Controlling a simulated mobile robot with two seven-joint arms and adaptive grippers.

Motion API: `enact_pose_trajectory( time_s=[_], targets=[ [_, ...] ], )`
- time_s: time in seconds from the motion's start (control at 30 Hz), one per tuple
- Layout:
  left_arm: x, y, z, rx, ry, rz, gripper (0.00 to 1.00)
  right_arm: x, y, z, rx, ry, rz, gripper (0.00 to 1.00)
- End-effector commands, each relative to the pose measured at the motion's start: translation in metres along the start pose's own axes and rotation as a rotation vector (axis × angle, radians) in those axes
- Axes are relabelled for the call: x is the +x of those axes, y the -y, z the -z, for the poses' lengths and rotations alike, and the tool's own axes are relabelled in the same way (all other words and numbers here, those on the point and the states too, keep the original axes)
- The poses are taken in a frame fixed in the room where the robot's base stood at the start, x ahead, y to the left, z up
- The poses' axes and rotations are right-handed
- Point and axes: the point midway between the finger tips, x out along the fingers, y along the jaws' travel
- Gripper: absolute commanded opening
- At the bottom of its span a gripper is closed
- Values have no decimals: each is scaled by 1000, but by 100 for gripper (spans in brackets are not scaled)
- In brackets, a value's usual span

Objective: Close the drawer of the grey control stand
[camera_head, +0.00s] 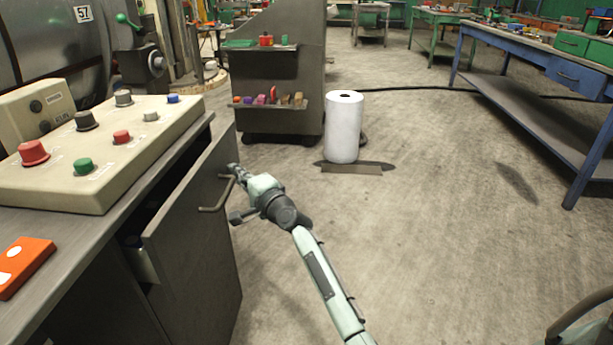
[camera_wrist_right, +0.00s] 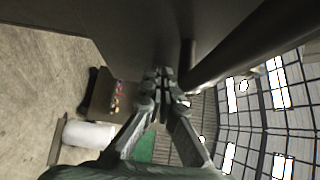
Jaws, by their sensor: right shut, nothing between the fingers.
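The grey control stand (camera_head: 88,251) is at the left of the head view. Its drawer (camera_head: 195,250) is pulled out, with a dark gap behind the front panel and a pale object (camera_head: 140,262) inside. A bar handle (camera_head: 217,197) is on the panel's outer face. My right gripper (camera_head: 234,169) is shut and empty at the panel's outer side, close to the handle's far end. In the right wrist view, the shut fingertips (camera_wrist_right: 161,73) are by the dark panel (camera_wrist_right: 130,30), beside the handle bar (camera_wrist_right: 240,50). Whether they touch the panel is unclear. My left gripper is not in view.
A beige button console (camera_head: 110,150) and an orange box (camera_head: 22,265) are on top of the stand. A white roll (camera_head: 343,128) stands on the floor beyond, near a grey tool cart (camera_head: 275,120). A blue workbench (camera_head: 520,50) is at right. The middle floor is clear.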

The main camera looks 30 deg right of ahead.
Motion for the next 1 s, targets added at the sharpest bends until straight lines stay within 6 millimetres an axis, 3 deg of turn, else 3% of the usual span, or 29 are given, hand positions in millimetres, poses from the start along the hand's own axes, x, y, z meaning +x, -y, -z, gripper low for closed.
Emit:
enact_pose_trajectory(
  time_s=[0.2, 0.4, 1.0],
  targets=[
    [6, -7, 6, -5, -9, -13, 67, 27, 0, -27, 1, 1, 0, 0],
    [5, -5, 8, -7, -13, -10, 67, 39, 0, -39, 1, 0, 0, 0],
    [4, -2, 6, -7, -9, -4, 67, 43, 1, -46, 1, 6, 1, 0]
  ],
)
